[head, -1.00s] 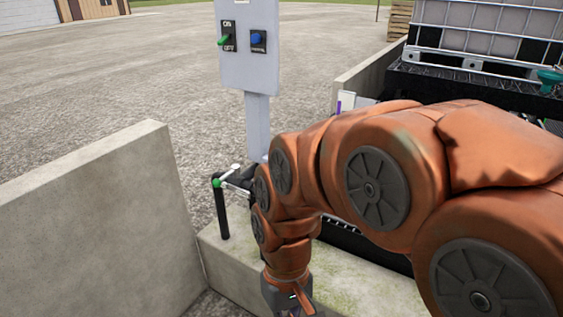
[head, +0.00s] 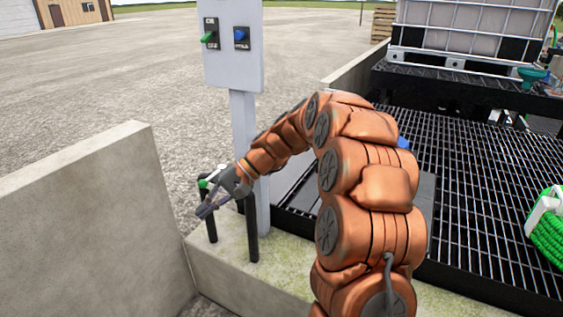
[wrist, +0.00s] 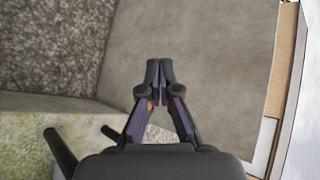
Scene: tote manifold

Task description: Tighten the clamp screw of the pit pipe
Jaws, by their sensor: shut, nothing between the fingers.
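A black pipe stand (head: 211,228) rises from the concrete curb in the head view. A small green piece (head: 203,183) and a pale bar (head: 212,177) show at its top, partly hidden behind my gripper. I cannot tell which part is the clamp screw. My gripper (head: 206,208) is shut and empty in front of the pipe tops, pointing down and left. In the wrist view its fingertips (wrist: 160,70) meet with nothing between them. Two black pipe ends (wrist: 60,152) show at the lower left there, beside and apart from the fingers.
A grey post with a switch box (head: 233,50) stands just behind my gripper. A concrete wall (head: 80,220) is at the left. Black grating (head: 480,190), a caged white tank (head: 470,25) and a green hose coil (head: 548,235) are at the right.

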